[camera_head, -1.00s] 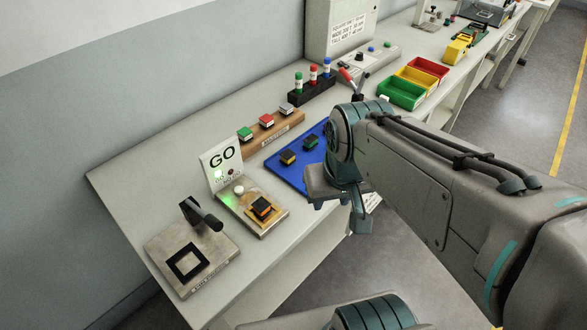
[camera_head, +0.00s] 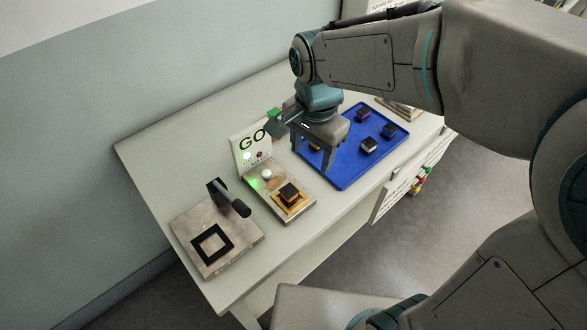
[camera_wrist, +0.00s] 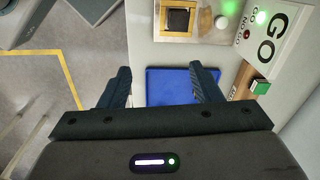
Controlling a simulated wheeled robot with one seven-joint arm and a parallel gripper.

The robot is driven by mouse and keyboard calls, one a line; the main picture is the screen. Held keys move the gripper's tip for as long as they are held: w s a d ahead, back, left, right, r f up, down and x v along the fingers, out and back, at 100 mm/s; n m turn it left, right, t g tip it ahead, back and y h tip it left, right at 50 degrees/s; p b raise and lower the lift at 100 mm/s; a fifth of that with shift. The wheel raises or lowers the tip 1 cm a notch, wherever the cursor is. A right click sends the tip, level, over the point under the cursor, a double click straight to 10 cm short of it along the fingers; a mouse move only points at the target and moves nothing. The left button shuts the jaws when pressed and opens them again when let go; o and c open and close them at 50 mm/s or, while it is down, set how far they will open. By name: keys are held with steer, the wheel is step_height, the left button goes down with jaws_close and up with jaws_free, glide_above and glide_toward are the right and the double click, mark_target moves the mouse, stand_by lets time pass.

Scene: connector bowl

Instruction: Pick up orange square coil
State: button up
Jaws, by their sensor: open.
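A square coil with a dark top and orange sides (camera_head: 289,193) sits on the yellow-edged pad of the GO gauge plate (camera_head: 274,210). In the wrist view it shows at the top (camera_wrist: 178,18), ahead of the fingertips. My gripper (camera_head: 314,160) is open and points down over the left end of the blue tray (camera_head: 345,182), apart from the coil. In the wrist view the gripper (camera_wrist: 160,72) has nothing between its fingers but the view of the tray. Part of a yellow-orange piece on the tray shows between the fingers; the rest is hidden.
The GO sign (camera_head: 249,150) stands behind the gauge plate, its green light lit. A fixture with a black square frame (camera_head: 212,243) and dark lever (camera_head: 228,197) is at left. Several coils, including a white-sided one (camera_head: 369,146), lie on the tray. The table's front edge is close.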

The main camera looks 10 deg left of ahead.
steer(key=m, duration=0.1)
glide_above(287, 192)
steer(key=f, duration=0.1)
steer(key=shift+m+g, duration=0.3)
steer(key=f, duration=0.8)
steer(key=shift+s+d, duration=0.1)
steer(key=shift+s, duration=0.1)
steer(key=shift+w+f+p, duration=0.15)
steer(key=shift+f+p, duration=0.15)
steer(key=shift+f, duration=1.15)
steer(key=shift+w+f+p, duration=0.1)
steer(key=shift+f+p, duration=0.15)
steer(key=shift+f, duration=1.15)
steer(key=c, duration=1.1)
steer(key=shift+c, duration=0.2)
steer(key=shift+r, duration=0.15)
